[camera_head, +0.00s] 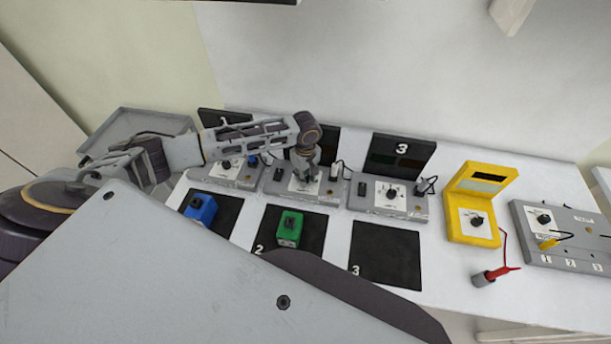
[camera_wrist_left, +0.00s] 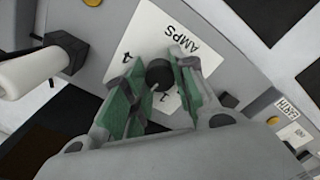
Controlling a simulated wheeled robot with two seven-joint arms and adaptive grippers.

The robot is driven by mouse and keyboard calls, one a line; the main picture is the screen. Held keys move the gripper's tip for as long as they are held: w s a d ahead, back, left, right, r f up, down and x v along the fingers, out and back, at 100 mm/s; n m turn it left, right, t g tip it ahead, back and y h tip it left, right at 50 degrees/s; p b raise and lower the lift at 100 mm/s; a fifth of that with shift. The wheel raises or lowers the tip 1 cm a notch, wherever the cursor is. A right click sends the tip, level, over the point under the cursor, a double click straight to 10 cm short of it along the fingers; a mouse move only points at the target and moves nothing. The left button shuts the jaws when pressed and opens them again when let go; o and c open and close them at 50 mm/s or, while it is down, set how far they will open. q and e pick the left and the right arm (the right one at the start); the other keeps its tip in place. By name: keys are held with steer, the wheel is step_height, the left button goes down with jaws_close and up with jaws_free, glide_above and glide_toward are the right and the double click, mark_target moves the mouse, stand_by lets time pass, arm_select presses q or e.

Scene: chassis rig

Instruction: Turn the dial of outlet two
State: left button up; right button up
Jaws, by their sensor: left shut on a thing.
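Outlet two (camera_head: 273,188) is the middle of three grey outlet units on the white table, behind the mat marked 2. Its dark upright panel is mostly hidden by my left arm. My left gripper (camera_head: 306,176) points down over its white dial plate. The left wrist view shows the black dial (camera_wrist_left: 158,74) on a white plate marked AMPS (camera_wrist_left: 160,32). The green-padded fingers of my left gripper (camera_wrist_left: 160,85) are closed around the dial, one on each side. In the head view the dial is hidden by the gripper. My right gripper is not in view.
Outlet three (camera_head: 420,207) stands to the right, outlet one (camera_head: 237,180) to the left. A blue block (camera_head: 201,208) and a green block (camera_head: 289,228) sit on black mats; mat 3 (camera_head: 386,258) is empty. A yellow meter (camera_head: 473,228) and red probe (camera_head: 484,277) are farther right.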

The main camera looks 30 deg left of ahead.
arm_select(q)
steer(key=m, duration=1)
steer(key=shift+m, duration=2.3)
steer(key=shift+w+r, duration=0.1)
steer(key=o, duration=1.1)
steer(key=shift+c, duration=0.2)
step_height(320, 180, up, 12)
